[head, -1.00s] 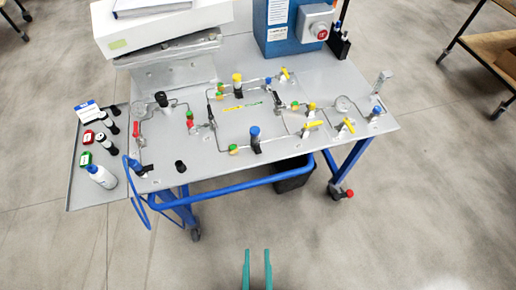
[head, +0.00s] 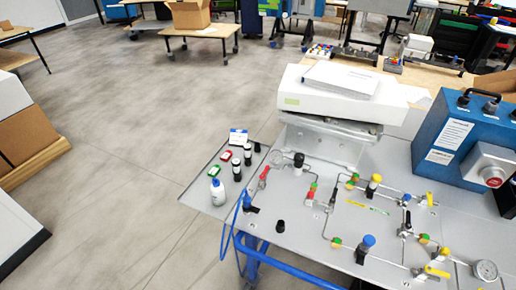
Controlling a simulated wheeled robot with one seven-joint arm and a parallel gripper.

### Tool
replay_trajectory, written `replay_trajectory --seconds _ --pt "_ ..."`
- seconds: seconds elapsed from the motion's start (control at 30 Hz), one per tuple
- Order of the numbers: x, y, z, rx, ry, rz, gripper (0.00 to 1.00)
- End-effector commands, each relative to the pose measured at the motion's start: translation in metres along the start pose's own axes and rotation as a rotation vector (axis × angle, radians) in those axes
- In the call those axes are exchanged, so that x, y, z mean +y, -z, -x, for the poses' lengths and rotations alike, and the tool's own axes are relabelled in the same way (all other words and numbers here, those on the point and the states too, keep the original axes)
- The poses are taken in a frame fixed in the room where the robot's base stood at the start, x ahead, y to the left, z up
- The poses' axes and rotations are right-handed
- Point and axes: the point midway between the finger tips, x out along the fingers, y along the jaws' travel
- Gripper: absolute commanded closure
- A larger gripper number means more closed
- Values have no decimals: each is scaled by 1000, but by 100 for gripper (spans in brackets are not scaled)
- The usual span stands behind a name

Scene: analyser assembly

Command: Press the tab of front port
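The analyser assembly is a grey panel (head: 300,228) on a cart, with thin metal tubing and several coloured valves. At its front left edge is a black and blue fitting (head: 248,204) with a blue hose (head: 226,238) hanging from it; I cannot tell whether this is the front port. A black cap-like part (head: 281,226) stands near the front edge. A blue-topped valve (head: 365,246) sits further right. No tab is clear enough to make out at this size. My gripper is outside the head view.
A white instrument (head: 340,98) stands behind, and a blue box with a red button (head: 478,150) at right.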

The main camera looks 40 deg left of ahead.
Motion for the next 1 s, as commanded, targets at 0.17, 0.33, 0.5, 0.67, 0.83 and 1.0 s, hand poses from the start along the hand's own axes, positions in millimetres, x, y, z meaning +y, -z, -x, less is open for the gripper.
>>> replay_trajectory --seconds 0.17,0.33,0.5,0.67,0.83,1.0 --pt "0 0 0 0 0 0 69" --pt "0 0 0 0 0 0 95" --pt "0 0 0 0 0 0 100" --pt "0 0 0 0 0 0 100" --pt "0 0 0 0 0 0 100" --pt "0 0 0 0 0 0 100"
